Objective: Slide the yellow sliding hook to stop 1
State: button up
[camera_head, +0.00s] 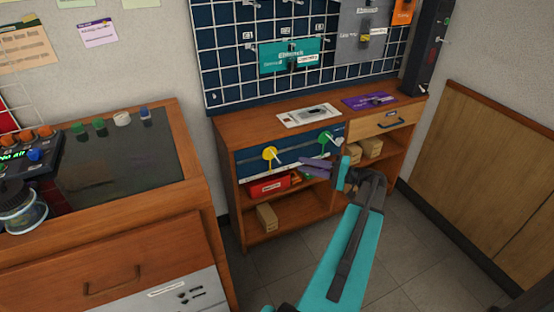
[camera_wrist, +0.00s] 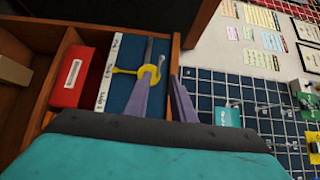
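The yellow sliding hook (camera_head: 269,153) is on the left part of the blue front panel (camera_head: 297,154) of the wooden bench. It also shows in the wrist view (camera_wrist: 150,70), partly behind one purple fingertip. My gripper (camera_head: 302,165) is in front of the panel, right of the yellow hook in the head view. In the wrist view its two fingers (camera_wrist: 167,76) are apart with nothing between them. I cannot tell whether the overlapping finger touches the hook.
A green hook (camera_head: 325,138) is on the panel's right part. A red box (camera_head: 268,187) and a cardboard box (camera_head: 267,217) are on shelves below. A drawer with a dark handle (camera_head: 390,124) is to the right. A gridded wall panel (camera_head: 232,62) stands behind the bench.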

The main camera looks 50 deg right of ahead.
aim_at(277, 158)
jog(key=x, duration=1.2)
jog(key=shift+s, duration=0.1)
jog(key=shift+c, duration=0.2)
grip_shut()
dwell(1.1)
